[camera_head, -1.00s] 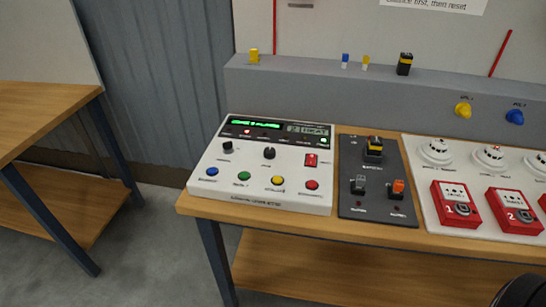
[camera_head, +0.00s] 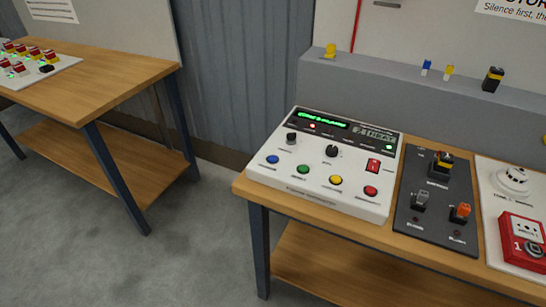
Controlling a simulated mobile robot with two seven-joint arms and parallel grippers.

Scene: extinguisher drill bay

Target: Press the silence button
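A white control panel (camera_head: 325,163) sits on the wooden bench at the centre right. It has a lit green display (camera_head: 322,118) and a second small screen to its right. Along its front edge are a blue button (camera_head: 272,159), a green button (camera_head: 303,169), a yellow button (camera_head: 336,180) and a red button (camera_head: 371,191). Small labels lie below them, too blurred to tell which one is silence. Two black knobs and a red rocker switch (camera_head: 373,165) sit above the buttons. A red light is lit near the display. Neither gripper is in view.
A dark switch plate (camera_head: 434,203) and a white board with a detector (camera_head: 512,180) and a red call point (camera_head: 524,241) stand right of the panel. A grey ledge (camera_head: 400,95) runs behind. Another wooden table (camera_head: 95,95) stands left, with open floor between.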

